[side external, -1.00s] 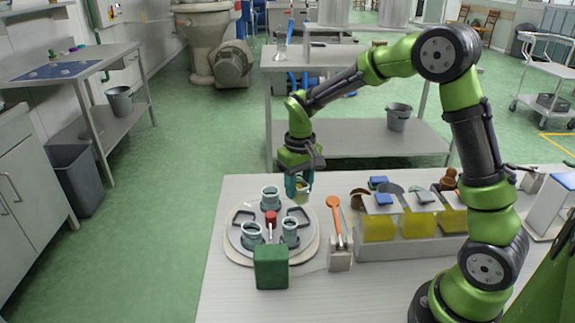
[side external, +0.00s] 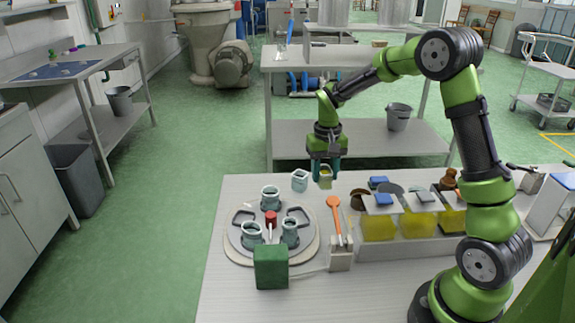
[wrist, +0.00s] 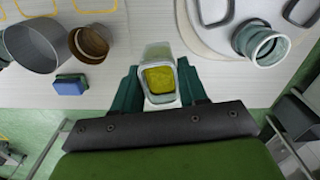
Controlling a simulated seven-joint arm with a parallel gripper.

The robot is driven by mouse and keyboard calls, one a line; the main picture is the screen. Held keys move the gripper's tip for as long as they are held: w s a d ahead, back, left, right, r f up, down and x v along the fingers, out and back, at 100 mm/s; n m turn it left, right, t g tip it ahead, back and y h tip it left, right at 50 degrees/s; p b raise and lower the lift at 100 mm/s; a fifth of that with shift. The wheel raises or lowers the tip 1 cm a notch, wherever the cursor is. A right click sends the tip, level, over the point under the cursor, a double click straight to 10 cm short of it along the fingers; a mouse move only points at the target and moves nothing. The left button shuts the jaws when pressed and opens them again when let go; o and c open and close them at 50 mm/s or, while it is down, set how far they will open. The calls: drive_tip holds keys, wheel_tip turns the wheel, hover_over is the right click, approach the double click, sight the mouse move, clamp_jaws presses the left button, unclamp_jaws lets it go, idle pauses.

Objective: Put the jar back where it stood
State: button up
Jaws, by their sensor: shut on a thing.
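A small squarish clear jar with yellow contents (wrist: 159,79) is held upright between the teal fingers of my gripper (wrist: 160,90). In the side view the jar (side external: 325,183) is near the back edge of the worktable, below my gripper (side external: 326,172); whether its base touches the table I cannot tell. A pale, open squarish cup (side external: 300,180) stands on the table just left of my gripper. The round turntable (side external: 240,243) carries several teal jars (side external: 270,196) around a red knob.
A green block (side external: 271,267) stands in front of the turntable. An orange spoon (side external: 335,212) stands in a pale holder right of it. Yellow-filled containers (side external: 379,226) fill the right. In the wrist view, a grey cylinder (wrist: 35,52), brown bowl (wrist: 84,44) and blue block (wrist: 71,86) lie left.

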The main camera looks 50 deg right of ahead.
sight(328, 189)
drive_tip(key=shift+d+m, duration=0.6)
drive_tip(key=shift+d, duration=0.4)
drive_tip(key=shift+d+f+m, duration=0.1)
drive_tip(key=shift+f+m, duration=0.3)
drive_tip(key=shift+f, duration=1.5)
drive_tip(key=shift+f, duration=0.6)
drive_tip(key=shift+f, duration=0.6)
drive_tip(key=shift+f, duration=0.45)
drive_tip(key=o, duration=1.2)
drive_tip(key=shift+o, duration=0.2)
